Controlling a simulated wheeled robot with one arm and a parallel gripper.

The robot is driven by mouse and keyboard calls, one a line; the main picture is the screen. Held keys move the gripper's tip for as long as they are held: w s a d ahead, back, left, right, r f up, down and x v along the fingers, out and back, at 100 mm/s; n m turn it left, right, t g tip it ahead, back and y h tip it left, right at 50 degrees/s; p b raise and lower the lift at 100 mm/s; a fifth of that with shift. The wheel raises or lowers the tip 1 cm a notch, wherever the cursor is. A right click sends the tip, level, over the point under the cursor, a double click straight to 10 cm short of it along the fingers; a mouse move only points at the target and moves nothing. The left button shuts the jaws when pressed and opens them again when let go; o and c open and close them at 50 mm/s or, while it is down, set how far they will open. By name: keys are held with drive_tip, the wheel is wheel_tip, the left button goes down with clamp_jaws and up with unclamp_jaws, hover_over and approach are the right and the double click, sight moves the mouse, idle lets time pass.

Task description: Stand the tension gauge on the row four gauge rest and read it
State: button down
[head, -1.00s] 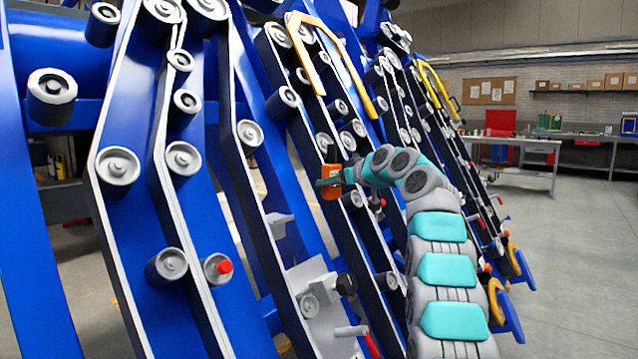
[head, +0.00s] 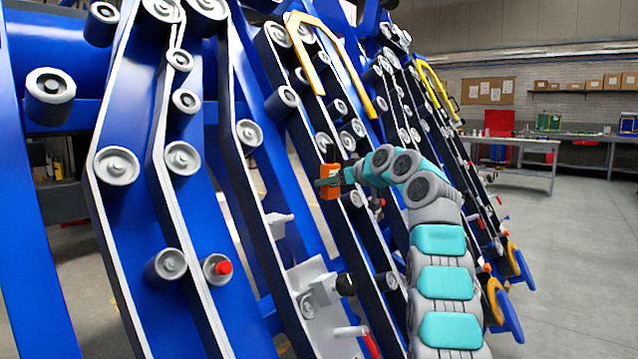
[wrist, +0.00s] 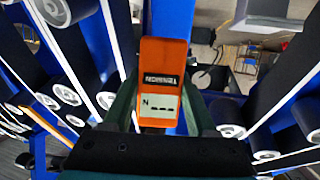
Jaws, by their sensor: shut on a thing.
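The tension gauge is an orange block (head: 330,190), held upright in the head view beside a blue row with white-edged belts near the middle. In the wrist view the gauge (wrist: 165,60) carries a "TENSION" label and a pale display showing "N" and dashes. My gripper (head: 322,182) is shut on it; its dark green fingers (wrist: 160,112) lie on both sides of the gauge. I cannot make out the row four gauge rest for certain; the gauge and my gripper cover part of the row there.
Rollers and belts fill the blue rows around my arm. A grey bracket (head: 279,222) and a grey plate with a black knob (head: 345,285) stick out lower left of the gauge. A yellow handle (head: 375,105) lies above. Open floor (head: 575,240) is at the right.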

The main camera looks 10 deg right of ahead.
drive_tip(key=shift+s+r, duration=0.1)
drive_tip(key=shift+r, duration=0.05)
drive_tip(key=shift+a, duration=0.3)
idle(0.3)
drive_tip(key=shift+s+a+r+n+g+y, duration=0.1)
drive_tip(key=shift+s+a+n+g+y, duration=0.2)
drive_tip(key=shift+s+a+n+y, duration=0.15)
idle(0.6)
drive_tip(key=shift+s+a, duration=0.2)
drive_tip(key=shift+a, duration=0.05)
drive_tip(key=shift+s+a+r+n+g+y, duration=0.15)
drive_tip(key=shift+s+a+n+g+y, duration=0.05)
drive_tip(key=shift+n+g+y, duration=0.1)
idle(0.4)
drive_tip(key=shift+a, duration=0.1)
idle(0.4)
